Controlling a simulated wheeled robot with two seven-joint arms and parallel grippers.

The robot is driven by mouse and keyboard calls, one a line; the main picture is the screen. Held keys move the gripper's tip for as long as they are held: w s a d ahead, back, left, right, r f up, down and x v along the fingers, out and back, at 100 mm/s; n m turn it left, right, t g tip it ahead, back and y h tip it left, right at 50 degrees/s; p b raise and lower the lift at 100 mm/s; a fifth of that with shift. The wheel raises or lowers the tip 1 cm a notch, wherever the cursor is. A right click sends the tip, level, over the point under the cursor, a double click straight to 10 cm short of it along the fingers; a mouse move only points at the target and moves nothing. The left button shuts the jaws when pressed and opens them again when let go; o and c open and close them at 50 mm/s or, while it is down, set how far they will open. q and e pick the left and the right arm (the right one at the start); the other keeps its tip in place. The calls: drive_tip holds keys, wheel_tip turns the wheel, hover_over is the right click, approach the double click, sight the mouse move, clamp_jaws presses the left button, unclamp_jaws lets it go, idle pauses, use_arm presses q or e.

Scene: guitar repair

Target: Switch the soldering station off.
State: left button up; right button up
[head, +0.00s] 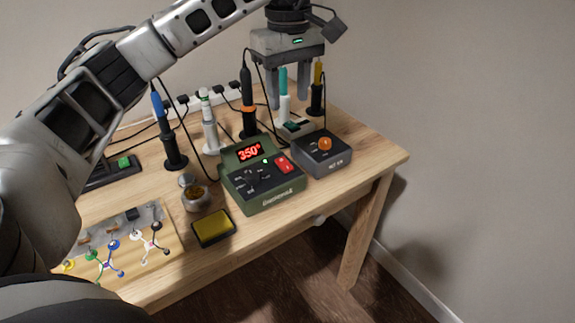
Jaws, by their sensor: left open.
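The soldering station (262,182) is a green box near the table's right front. Its raised display (249,152) glows red with "350°". A small green light (265,161) is lit on its panel. A red rocker switch (283,163) sits at the panel's right side, and a dark knob (252,176) at its left. My left gripper (288,97) hangs above and behind the station, fingers pointing down, open with nothing between the fingers that I can make out. It is apart from the switch. My right gripper is not in view.
A grey box with an orange knob (324,144) stands close right of the station. Several tools in upright stands, including a blue-handled one (158,108), line the back. A yellow sponge tray (214,228) and a brass-wool pot (194,194) lie left. The table's right edge is near.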

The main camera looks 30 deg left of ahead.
sight(288, 168)
use_arm(q)
wheel_tip(288, 168, down, 16)
drive_tip(key=shift+a+r+b, duration=0.15)
drive_tip(key=shift+r+b, duration=0.05)
drive_tip(key=shift+b, duration=0.3)
